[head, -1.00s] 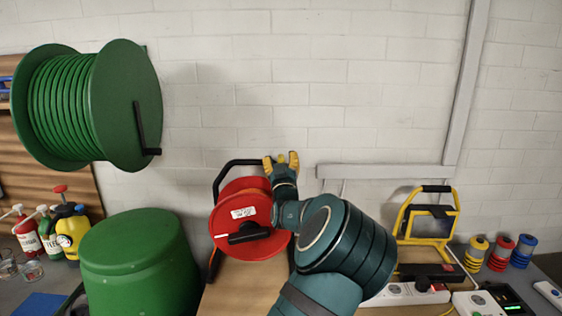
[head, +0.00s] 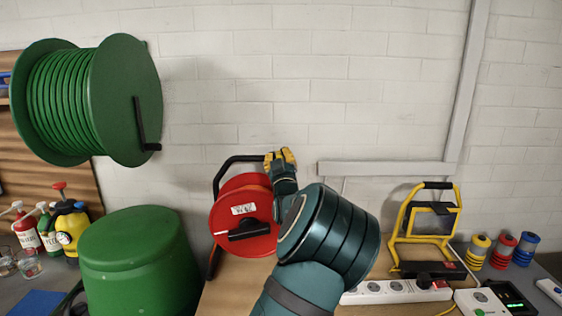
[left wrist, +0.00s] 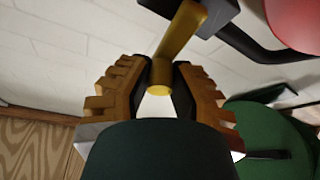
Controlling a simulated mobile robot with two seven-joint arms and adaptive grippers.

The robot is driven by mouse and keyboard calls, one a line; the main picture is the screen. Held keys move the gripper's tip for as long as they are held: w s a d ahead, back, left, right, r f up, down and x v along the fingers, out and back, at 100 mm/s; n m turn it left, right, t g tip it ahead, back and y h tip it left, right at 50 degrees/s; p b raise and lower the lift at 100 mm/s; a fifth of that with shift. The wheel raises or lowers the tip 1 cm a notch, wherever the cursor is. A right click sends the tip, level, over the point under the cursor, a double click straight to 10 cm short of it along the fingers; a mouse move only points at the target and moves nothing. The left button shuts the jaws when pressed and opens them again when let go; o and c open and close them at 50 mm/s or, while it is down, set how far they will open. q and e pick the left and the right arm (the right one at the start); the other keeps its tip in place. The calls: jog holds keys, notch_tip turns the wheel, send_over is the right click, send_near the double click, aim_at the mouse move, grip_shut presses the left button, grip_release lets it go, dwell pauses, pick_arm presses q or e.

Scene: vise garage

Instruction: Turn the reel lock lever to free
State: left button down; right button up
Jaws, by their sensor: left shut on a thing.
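The red cable reel (head: 238,188) stands on the wooden bench in its black tube frame (head: 216,180), with a white label and a black crank on its face. The yellow lock lever (left wrist: 180,38) shows in the left wrist view, joined to a dark block (left wrist: 222,14) by the black frame. My left gripper (head: 280,157) is at the top right of the reel, and its yellow fingers are shut on the lever. The lever's end (left wrist: 160,75) sits between the dark finger pads. In the head view the gripper hides the lever. My right gripper is not in view.
A large green hose reel (head: 124,100) hangs on the wall at left above a green bin (head: 140,255). A yellow work lamp (head: 403,225), a white power strip (head: 385,291) and several coloured spools stand at right. The wall above the reel is clear.

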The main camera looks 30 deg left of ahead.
pick_arm(q)
jog(key=shift+s+a+f+n+g+y+b, duration=0.15)
jog(key=shift+s+a+f+n+g+b, duration=0.6)
jog(key=shift+n, duration=1.75)
jog(key=shift+a+f+n+g+y+b, duration=0.1)
jog(key=shift+a+f+n+g+b, duration=0.3)
jog(key=shift+n+g+b, duration=1.5)
jog(key=shift+s+a+f+n+g+y+b, duration=0.15)
jog(key=shift+s+a+f+n+g+b, duration=0.4)
jog(key=shift+n, duration=2.55)
jog(key=shift+w+a+p, duration=0.15)
jog(key=shift+p, duration=0.15)
jog(key=c, duration=0.8)
grip_release()
jog(key=shift+c, duration=0.2)
